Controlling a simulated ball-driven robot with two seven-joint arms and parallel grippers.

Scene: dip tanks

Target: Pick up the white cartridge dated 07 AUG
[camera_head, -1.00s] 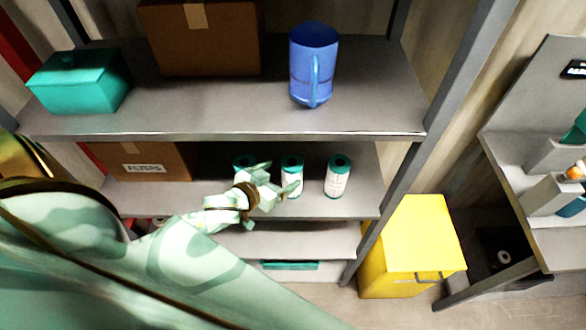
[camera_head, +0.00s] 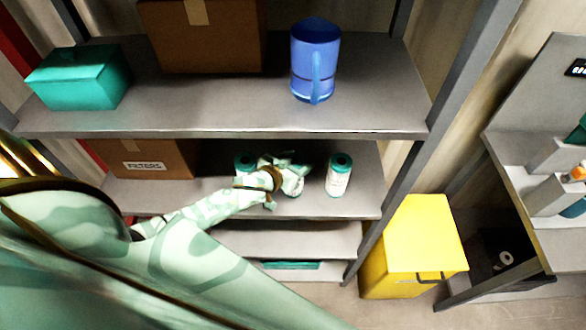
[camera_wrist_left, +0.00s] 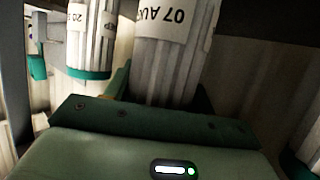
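The white cartridge dated 07 AUG (camera_wrist_left: 172,50) fills the middle of the left wrist view, its label upside down there. The fingers look open, and I see no clear grip. A second cartridge with a green end (camera_wrist_left: 92,40) stands just left of it in the wrist view. My right gripper is not in view.
Another cartridge (camera_head: 339,176) stands to the right on the same shelf, and one (camera_head: 245,163) to the left. A FILTERS box (camera_head: 150,160) is further left. The upper shelf (camera_head: 220,115) hangs close above, with a blue jug (camera_head: 315,60). A yellow bin (camera_head: 410,245) stands right.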

